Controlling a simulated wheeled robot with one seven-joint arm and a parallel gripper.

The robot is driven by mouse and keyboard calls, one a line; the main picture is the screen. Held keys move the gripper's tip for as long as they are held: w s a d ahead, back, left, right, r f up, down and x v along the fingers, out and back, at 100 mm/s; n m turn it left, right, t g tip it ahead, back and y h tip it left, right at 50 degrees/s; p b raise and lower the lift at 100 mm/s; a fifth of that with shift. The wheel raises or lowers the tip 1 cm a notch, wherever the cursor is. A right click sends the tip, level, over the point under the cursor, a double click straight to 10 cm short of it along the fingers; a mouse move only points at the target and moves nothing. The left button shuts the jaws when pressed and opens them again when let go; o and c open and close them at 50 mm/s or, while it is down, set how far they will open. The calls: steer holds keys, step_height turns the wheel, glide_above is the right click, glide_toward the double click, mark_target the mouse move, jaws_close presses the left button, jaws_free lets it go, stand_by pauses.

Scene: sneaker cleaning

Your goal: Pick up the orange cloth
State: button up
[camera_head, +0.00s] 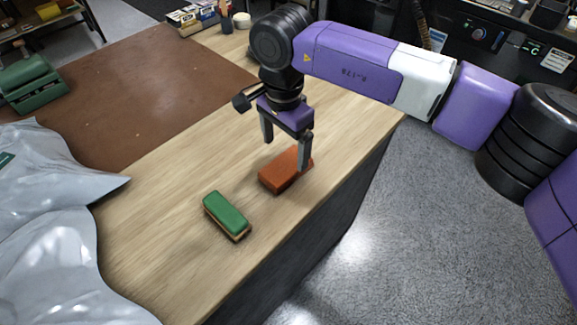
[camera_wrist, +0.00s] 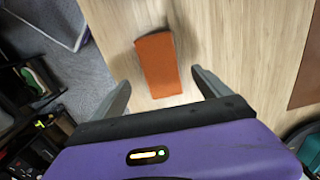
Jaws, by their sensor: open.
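The orange cloth (camera_head: 279,173) is a folded, block-like piece lying on the light wood table near its front right edge. In the wrist view the orange cloth (camera_wrist: 158,64) lies ahead of the fingers, in line with the gap between them. My gripper (camera_head: 285,154) is open and points down over the cloth. Its far finger overlaps the cloth's right end in the head view; I cannot tell whether they touch. In the wrist view both fingers of my gripper (camera_wrist: 163,87) are spread apart with nothing between their tips.
A green-topped brush (camera_head: 226,215) lies on the table just left of the cloth. Grey plastic sheeting (camera_head: 60,220) covers the left side. A brown mat (camera_head: 130,100) lies behind, with a green box (camera_head: 32,82) at far left. Small boxes (camera_head: 193,17) stand at the back.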

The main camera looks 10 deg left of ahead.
mark_target(287, 164)
steer(key=shift+w+d+f+p, duration=0.1)
steer(key=shift+f+p, duration=0.35)
steer(key=shift+f, duration=1.3)
steer(key=shift+w+d+f+p, duration=0.1)
steer(key=shift+f+p, duration=0.35)
steer(key=shift+f, duration=1.25)
steer(key=c, duration=1.5)
